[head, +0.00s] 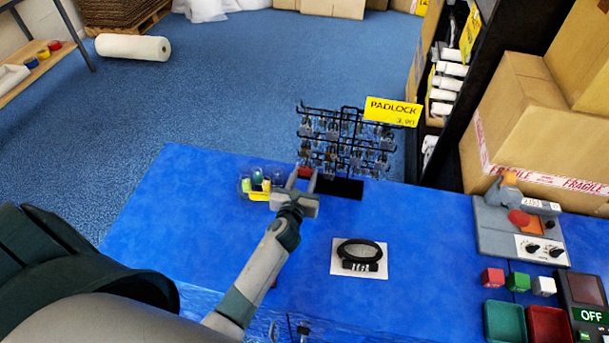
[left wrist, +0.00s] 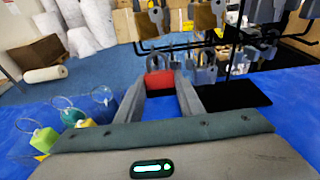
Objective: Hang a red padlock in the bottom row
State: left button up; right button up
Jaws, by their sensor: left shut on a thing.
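My left gripper (head: 304,179) is shut on a red padlock (head: 305,171) at the lower left of the black wire rack (head: 345,189). In the left wrist view the red padlock (left wrist: 160,85) sits between the fingertips (left wrist: 160,88), upright with its grey shackle on top. The rack's black wire hooks (left wrist: 185,45) show above and behind it there. Several padlocks hang on the rack's rows. I cannot tell whether the shackle touches a hook. My right gripper is not seen.
Clear cups with coloured things (head: 257,186) stand just left of the gripper. A yellow PADLOCK sign (head: 393,111) tops the rack. A black combination lock (head: 360,254) lies on a white card in front. The blue table (head: 190,210) is clear at left.

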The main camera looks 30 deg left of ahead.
pick_arm(q)
jog(key=o, duration=1)
jog(key=shift+o, duration=0.2)
jog(key=shift+s, duration=0.1)
jog(key=b+v, duration=0.2)
jog(key=v, duration=1.5)
jog(key=shift+s, duration=0.15)
jog(key=shift+r, duration=0.1)
